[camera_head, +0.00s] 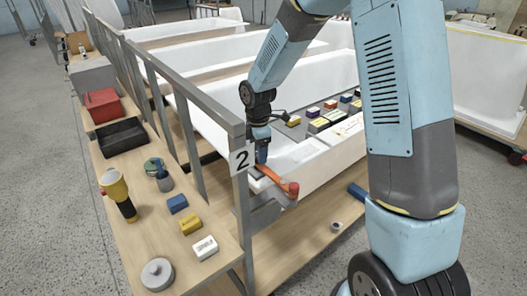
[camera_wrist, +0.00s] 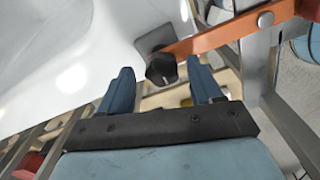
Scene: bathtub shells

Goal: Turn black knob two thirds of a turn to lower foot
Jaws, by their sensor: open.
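The black knob (camera_wrist: 161,68) shows in the wrist view beside an orange bar (camera_wrist: 215,40) and a grey plate (camera_wrist: 155,39) at the white tub (camera_wrist: 75,45). My gripper (camera_wrist: 162,80) is open, with one blue finger to the left and one to the right of the knob. Whether the fingers touch it cannot be told. In the head view my gripper (camera_head: 262,158) is at the near end of the tub (camera_head: 305,165), by the orange bar (camera_head: 284,184). The knob is hidden there, and the foot cannot be made out.
A wooden side shelf (camera_head: 160,215) holds a flashlight (camera_head: 118,194), a black tray (camera_head: 122,137) and several small blocks.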

